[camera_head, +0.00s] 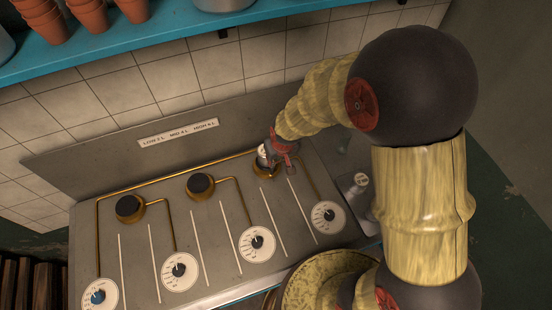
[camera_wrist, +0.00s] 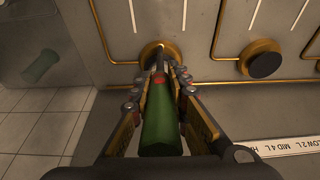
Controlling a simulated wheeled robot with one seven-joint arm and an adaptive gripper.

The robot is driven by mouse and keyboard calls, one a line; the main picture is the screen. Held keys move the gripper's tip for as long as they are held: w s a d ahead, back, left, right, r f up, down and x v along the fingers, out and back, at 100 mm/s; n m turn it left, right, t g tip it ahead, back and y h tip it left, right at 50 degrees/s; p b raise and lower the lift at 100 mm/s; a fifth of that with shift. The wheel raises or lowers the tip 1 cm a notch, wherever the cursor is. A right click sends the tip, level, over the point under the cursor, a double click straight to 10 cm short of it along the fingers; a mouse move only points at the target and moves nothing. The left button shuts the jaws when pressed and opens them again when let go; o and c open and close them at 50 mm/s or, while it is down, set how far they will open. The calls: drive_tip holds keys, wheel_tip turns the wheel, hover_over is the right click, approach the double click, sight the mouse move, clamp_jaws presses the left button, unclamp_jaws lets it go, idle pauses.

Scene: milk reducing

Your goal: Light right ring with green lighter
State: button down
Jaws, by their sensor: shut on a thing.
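My gripper (camera_wrist: 158,80) is shut on the green lighter (camera_wrist: 162,125), seen in the wrist view. The lighter's red part and thin metal tip point toward the right ring (camera_wrist: 158,48), a brass-rimmed burner. The tip reaches over the ring; I cannot tell whether it touches, and no flame shows. In the head view, my gripper (camera_head: 274,155) is over the right ring (camera_head: 263,170), which it partly hides. The lighter is not clearly visible there.
The metal stove top (camera_head: 185,225) also bears a left ring (camera_head: 130,208) and a middle ring (camera_head: 200,186), with brass pipes and several dials (camera_head: 257,242). A label plate (camera_head: 178,132) is on the backsplash. A blue shelf (camera_head: 150,40) with clay pots (camera_head: 88,15) hangs above.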

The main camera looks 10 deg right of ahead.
idle(0.6)
drive_tip(key=shift+r+p, duration=2.5)
drive_tip(key=shift+r, duration=1.55)
drive_tip(key=shift+f, duration=0.15)
